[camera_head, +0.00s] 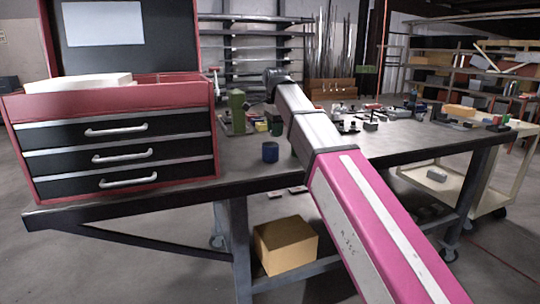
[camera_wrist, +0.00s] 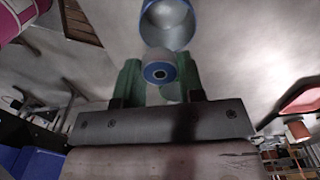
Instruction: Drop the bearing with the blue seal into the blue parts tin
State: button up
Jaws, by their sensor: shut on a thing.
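In the wrist view my gripper (camera_wrist: 160,78) has green fingers shut on a small round bearing with a blue seal (camera_wrist: 158,73). The bearing's ringed face and centre hole point toward the camera. The blue parts tin (camera_wrist: 170,28) appears just beyond the bearing at the top of the wrist view, with its open mouth showing and part of it cut off by the frame. In the head view the blue tin (camera_head: 270,152) stands upright on the workbench near its front edge, left of my arm. My arm hides the gripper and bearing there, or they are too small to tell.
A red tool chest (camera_head: 115,130) with black drawers stands on the left of the workbench (camera_head: 235,172). A green device (camera_head: 237,112) stands behind the tin. Several small parts lie farther right on the bench. Bare bench lies around the tin's left and front.

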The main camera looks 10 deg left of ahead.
aim_at(270, 150)
jog(key=shift+f, duration=1.7)
jog(key=o, duration=1)
